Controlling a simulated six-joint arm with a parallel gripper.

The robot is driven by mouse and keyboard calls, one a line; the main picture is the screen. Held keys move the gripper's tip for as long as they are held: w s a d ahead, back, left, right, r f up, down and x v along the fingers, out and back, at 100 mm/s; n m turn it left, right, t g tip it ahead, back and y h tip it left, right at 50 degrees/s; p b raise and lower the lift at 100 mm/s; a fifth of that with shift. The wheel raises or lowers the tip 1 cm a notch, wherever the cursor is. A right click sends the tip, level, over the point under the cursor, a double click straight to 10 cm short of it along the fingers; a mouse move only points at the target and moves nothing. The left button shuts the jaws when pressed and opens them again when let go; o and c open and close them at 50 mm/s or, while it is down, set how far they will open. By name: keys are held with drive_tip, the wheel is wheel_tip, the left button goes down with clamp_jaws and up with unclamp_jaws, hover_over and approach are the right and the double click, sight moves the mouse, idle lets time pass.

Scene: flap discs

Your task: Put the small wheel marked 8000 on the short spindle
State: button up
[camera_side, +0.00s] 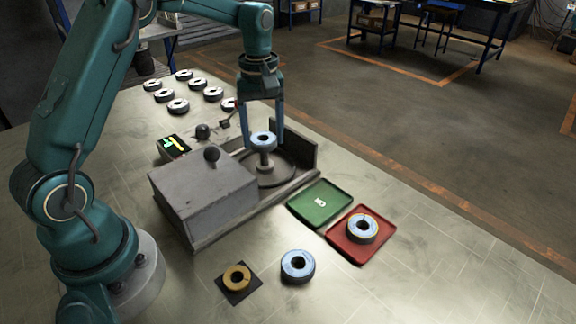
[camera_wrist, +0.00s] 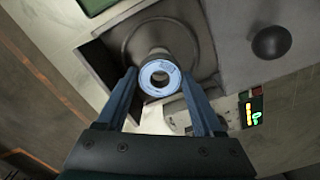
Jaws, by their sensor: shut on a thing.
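A small wheel (camera_side: 263,148) with a pale blue face and grey rim is gripped between the two fingers of my gripper (camera_side: 264,138), over the short spindle (camera_side: 265,162) of the grey machine. In the wrist view the wheel (camera_wrist: 147,76) sits between the fingertips (camera_wrist: 162,80), its face toward the camera. The print on it is too small to read. The spindle's post and round base (camera_wrist: 125,40) show behind it. I cannot tell whether the wheel touches the spindle top.
A grey housing (camera_side: 200,195) with a black knob stands beside the spindle, with a low wall behind. Several wheels (camera_side: 178,109) stand at back left.

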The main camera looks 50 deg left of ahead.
sight(264, 151)
drive_tip(key=shift+f, duration=1.2)
drive_tip(key=shift+f, duration=1.05)
drive_tip(key=o, duration=1.4)
drive_tip(key=shift+o, duration=0.2)
drive_tip(key=shift+r, duration=3.75)
